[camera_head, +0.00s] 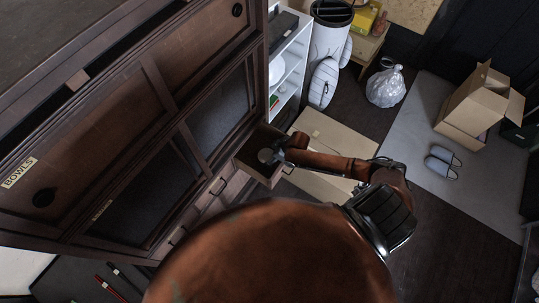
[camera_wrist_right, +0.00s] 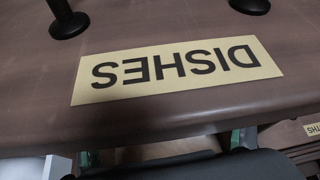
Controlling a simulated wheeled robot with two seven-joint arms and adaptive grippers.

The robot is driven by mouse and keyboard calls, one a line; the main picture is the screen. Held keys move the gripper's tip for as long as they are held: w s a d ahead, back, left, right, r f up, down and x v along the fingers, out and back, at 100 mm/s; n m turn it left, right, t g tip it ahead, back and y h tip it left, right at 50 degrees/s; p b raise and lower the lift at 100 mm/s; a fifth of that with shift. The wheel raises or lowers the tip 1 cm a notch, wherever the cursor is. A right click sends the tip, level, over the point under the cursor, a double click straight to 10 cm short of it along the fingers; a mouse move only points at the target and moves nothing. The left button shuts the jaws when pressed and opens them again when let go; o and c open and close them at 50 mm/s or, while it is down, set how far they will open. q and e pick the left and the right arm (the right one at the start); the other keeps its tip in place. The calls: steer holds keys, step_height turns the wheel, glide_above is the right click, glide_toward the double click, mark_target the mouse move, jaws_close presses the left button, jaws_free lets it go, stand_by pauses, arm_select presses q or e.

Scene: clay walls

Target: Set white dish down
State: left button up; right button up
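No white dish can be made out in a gripper. A white rounded thing (camera_head: 277,69) sits on the white shelf unit in the head view; I cannot tell whether it is the dish. My right arm reaches left to a small pulled-out drawer (camera_head: 247,169) of the brown cabinet, and the right gripper (camera_head: 268,156) is over it. Its fingers are too small and dark to read. In the right wrist view, a cream label reading DISHES (camera_wrist_right: 178,70) appears upside down on brown wood, close to the camera. My left gripper is not in view.
The brown cabinet (camera_head: 90,130) fills the left, with a BOWLS label (camera_head: 19,173). The white shelf unit (camera_head: 290,55) stands behind the drawer. A flat cardboard piece (camera_head: 325,135) lies on the floor. A plastic bag (camera_head: 386,87), slippers (camera_head: 443,161) and an open box (camera_head: 478,107) are farther right.

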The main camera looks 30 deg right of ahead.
steer(key=shift+o, duration=0.2)
steer(key=shift+s+d+r, duration=0.1)
steer(key=shift+d+r, duration=0.05)
steer(key=shift+r, duration=0.35)
steer(key=p+v, duration=0.2)
steer(key=v, duration=0.9)
steer(key=shift+p, duration=0.35)
steer(key=shift+s+r, duration=0.1)
